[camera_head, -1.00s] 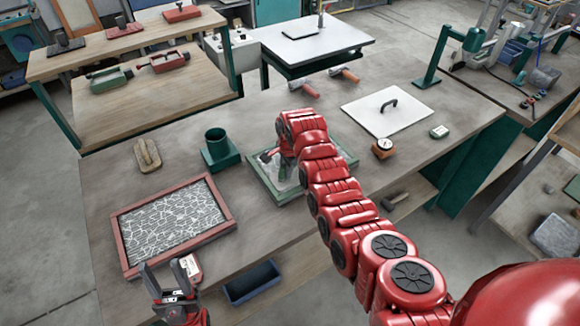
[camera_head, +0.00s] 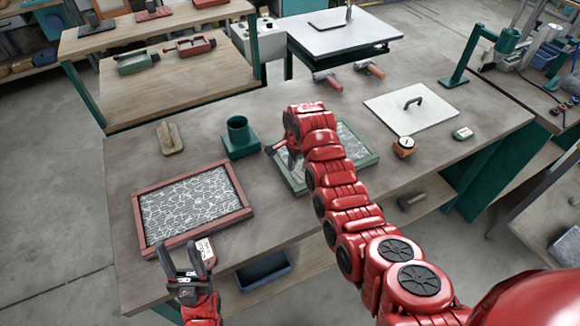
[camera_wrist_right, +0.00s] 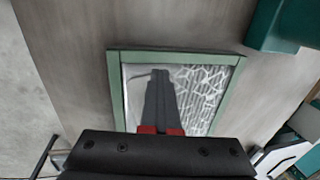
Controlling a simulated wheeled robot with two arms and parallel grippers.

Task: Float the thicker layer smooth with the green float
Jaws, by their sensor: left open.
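A green-framed panel (camera_head: 357,139) lies flat on the middle of the bench, partly hidden by my right arm. In the right wrist view, the green frame (camera_wrist_right: 117,90) holds a plain grey area at left and a white crackle pattern at right. My right gripper (camera_wrist_right: 160,128) is above this panel; a dark grey tapering shape shows at it, and I cannot tell whether it is fingers or a held tool. A red-framed panel (camera_head: 238,180) with a white crackle pattern lies to the left. My left gripper (camera_head: 187,258) is open and empty near the bench's front edge. I cannot clearly identify the green float.
A tan block with a handle (camera_head: 170,138) and a green cup on a base (camera_head: 240,135) stand behind the panels. A white board with a handle (camera_head: 425,118), a round gauge (camera_head: 403,146) and a small box (camera_head: 463,133) are at right. A blue bin (camera_head: 263,270) is below the front edge.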

